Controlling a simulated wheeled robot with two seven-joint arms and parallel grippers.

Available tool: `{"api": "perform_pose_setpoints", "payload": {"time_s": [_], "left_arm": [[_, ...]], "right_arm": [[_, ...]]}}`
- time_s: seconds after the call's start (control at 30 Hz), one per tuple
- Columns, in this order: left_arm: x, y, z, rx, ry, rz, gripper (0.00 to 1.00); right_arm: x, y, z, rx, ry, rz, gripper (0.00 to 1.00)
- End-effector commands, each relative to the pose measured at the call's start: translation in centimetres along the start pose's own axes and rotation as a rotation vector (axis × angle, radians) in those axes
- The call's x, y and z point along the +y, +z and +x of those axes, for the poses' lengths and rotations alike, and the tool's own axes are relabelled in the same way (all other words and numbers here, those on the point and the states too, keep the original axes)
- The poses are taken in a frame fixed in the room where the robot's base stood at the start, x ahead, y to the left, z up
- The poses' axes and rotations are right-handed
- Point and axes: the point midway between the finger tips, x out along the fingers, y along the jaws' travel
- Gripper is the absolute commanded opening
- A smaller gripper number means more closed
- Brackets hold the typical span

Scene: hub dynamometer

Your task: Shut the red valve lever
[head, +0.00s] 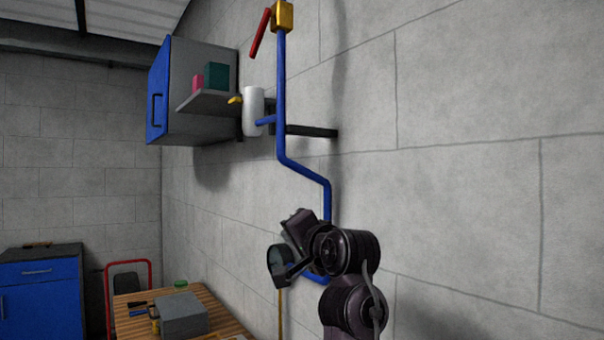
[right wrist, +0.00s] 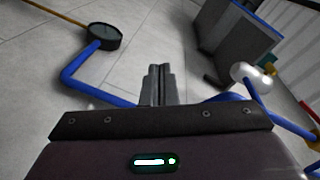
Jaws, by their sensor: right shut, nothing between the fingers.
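The red valve lever (head: 260,33) is at the top of the head view. It slants down and left beside the brass valve body (head: 283,16), at the upper end of the blue pipe (head: 282,90). My right gripper (head: 297,222) is well below the lever, near the pipe's lower bend, and apart from the lever. In the right wrist view its two fingers (right wrist: 158,72) are together with nothing between them. A little red and yellow shows at that view's right edge, too cut off to be sure of. My left gripper is not in view.
A dark round gauge (head: 279,264) is close to my right gripper. A white cylinder (head: 253,110) with a yellow tip, a shelf (head: 212,103) with boxes and a blue-doored cabinet (head: 157,92) are left of the pipe. A wooden table (head: 207,303) is below. The wall right of the pipe is bare.

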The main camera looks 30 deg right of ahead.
Motion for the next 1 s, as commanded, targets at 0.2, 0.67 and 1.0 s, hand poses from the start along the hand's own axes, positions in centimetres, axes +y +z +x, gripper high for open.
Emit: {"api": "perform_pose_setpoints", "payload": {"time_s": [0.2,0.67,1.0], "left_arm": [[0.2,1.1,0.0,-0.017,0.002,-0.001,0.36],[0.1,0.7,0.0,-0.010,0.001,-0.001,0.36],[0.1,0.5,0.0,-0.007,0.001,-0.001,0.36]], "right_arm": [[13.5,10.7,-0.4,-0.169,0.244,-0.318,0.00],[33.1,29.2,-14.1,-0.724,0.486,-0.852,0.00],[40.0,36.3,-22.9,-1.040,0.497,-1.006,0.00]]}}
